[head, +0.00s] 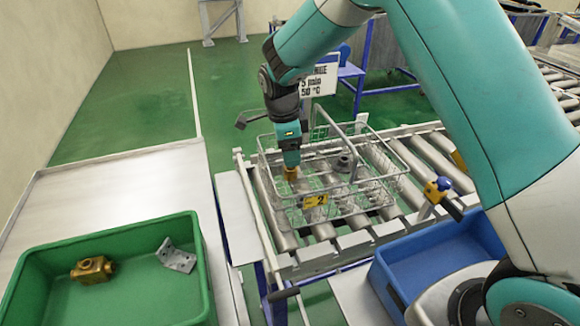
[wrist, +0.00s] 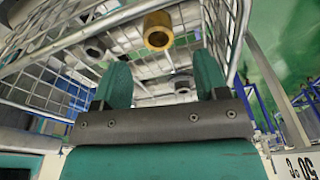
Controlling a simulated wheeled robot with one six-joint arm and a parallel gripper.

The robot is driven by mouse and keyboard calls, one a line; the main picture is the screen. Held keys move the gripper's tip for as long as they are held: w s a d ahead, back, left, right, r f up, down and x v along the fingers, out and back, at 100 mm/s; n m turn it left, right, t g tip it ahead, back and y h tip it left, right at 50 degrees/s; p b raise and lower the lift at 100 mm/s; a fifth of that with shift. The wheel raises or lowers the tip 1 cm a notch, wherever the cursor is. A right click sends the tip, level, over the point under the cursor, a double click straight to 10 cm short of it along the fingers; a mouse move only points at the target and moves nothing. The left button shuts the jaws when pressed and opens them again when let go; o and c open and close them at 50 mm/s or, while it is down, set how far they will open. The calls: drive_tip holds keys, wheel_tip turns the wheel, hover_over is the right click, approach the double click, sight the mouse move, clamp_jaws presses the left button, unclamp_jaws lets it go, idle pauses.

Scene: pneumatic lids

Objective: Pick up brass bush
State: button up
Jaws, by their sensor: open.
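The brass bush (wrist: 157,18) shows in the wrist view as a short hollow cylinder, its open end facing me. In the head view the brass bush (head: 291,174) is a small golden spot inside the wire basket (head: 340,214), partly hidden by my gripper (head: 290,163). The basket's wire wall (wrist: 62,42) also shows in the wrist view. My gripper (wrist: 162,75) is open, with its two teal fingers apart and nothing between them. The bush lies just beyond the fingertips, roughly in line with the gap. I cannot tell the exact distance.
The basket stands on a roller conveyor (head: 400,158), with a grey part (head: 345,161) inside it. A green bin (head: 190,262) at left holds a brass fitting (head: 92,269) and a grey bracket (head: 177,256). A blue bin (head: 432,262) stands front right. A sign (head: 318,80) stands behind.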

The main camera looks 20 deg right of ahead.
sight(291, 169)
drive_tip(key=shift+d+f+p, duration=0.1)
drive_tip(key=shift+f+p, duration=1.4)
drive_tip(key=shift+f, duration=1.6)
drive_tip(key=c, duration=1.1)
drive_tip(key=shift+r, duration=0.1)
